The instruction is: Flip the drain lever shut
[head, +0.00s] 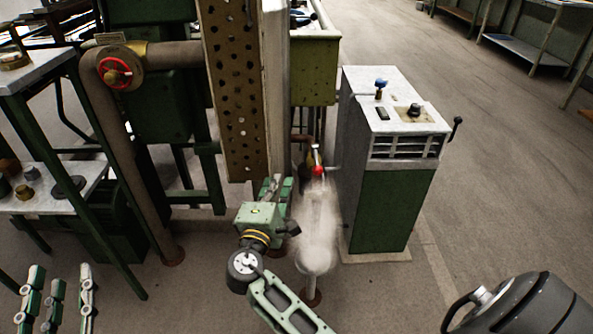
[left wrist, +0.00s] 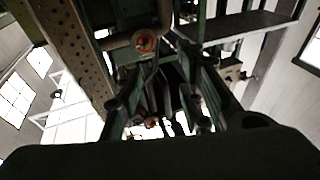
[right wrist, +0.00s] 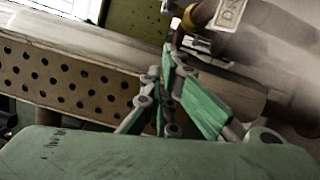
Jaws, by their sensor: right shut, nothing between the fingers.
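The drain lever (head: 319,171) shows a small red knob in the head view, on the pipework between the perforated column and the green cabinet. My right gripper (head: 275,186) is shut and empty, just left of the knob and apart from it. In the right wrist view its fingers (right wrist: 170,65) meet near a pipe with a white tag (right wrist: 230,12), its lettering partly cut off; I cannot make out the lever there. My left gripper (head: 57,290) is at the lower left of the head view, fingers apart and empty; its spread fingers also show in the left wrist view (left wrist: 175,105).
White steam (head: 318,225) rises below the knob and blurs that spot. The perforated column (head: 235,90) stands left of it and the green cabinet (head: 392,205) right. A red handwheel (head: 115,72) sits on a pipe further left.

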